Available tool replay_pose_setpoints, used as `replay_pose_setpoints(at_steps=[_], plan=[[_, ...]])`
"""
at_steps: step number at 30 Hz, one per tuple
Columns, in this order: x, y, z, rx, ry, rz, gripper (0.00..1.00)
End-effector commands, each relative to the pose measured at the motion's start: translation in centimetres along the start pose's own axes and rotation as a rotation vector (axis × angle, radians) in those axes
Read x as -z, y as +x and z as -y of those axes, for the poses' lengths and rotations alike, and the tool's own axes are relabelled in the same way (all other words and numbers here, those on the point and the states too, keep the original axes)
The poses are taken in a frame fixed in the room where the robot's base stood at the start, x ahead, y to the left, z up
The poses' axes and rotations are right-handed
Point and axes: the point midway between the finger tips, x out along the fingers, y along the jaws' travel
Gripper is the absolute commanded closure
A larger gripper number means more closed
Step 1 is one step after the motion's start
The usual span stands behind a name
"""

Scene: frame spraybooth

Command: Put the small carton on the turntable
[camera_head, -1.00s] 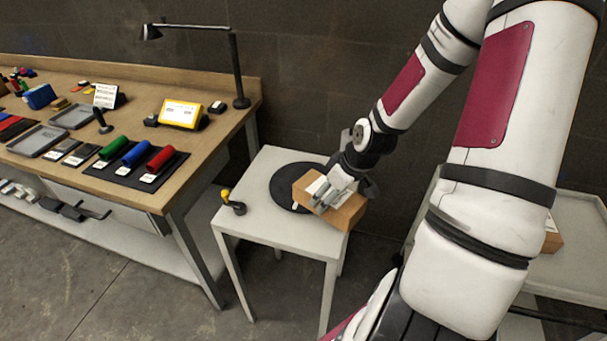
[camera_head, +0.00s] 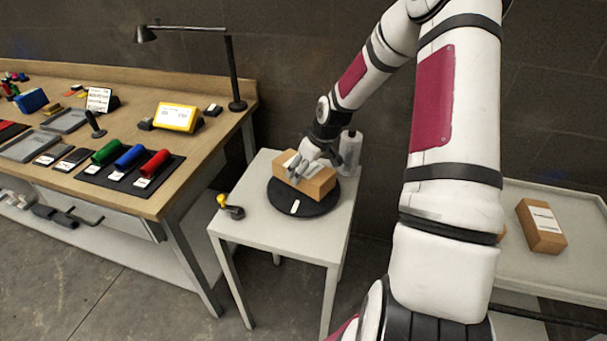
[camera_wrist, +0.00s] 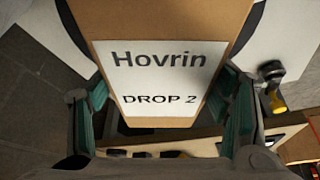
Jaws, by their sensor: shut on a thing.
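A brown carton (camera_head: 319,184) with a white label is in my gripper (camera_head: 302,170), over the black round turntable (camera_head: 320,207) on a small white table. I cannot tell whether the carton touches the disc or hangs just above it. In the wrist view the carton (camera_wrist: 165,18) lies between my gripper's two green-padded fingers (camera_wrist: 163,108), and its label reads "Hovrin DROP 2". The carton covers the back of the turntable in the head view; a white mark shows at the disc's front.
A grey-white bottle (camera_head: 350,150) stands close behind the turntable. A yellow-and-black tool (camera_head: 230,208) lies at the table's left edge. Another brown carton (camera_head: 540,227) lies on the right tray table (camera_head: 580,270). The wooden bench (camera_head: 180,205) with a lamp stands left.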

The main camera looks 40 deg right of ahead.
Motion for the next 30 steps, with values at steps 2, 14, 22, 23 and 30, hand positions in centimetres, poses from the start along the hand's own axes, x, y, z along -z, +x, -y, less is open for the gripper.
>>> replay_pose_setpoints(at_steps=[2,14,22,23,30], plan=[[-0.4,1.1,0.1,0.002,-0.001,0.001,0.75],[-0.9,2.2,0.0,-0.001,-0.001,-0.001,0.75],[-1.0,2.4,0.1,0.0,-0.001,0.0,0.09],[-1.0,2.4,0.1,0.0,-0.001,0.0,0.09],[-0.9,2.2,0.1,0.0,-0.001,0.0,0.09]])
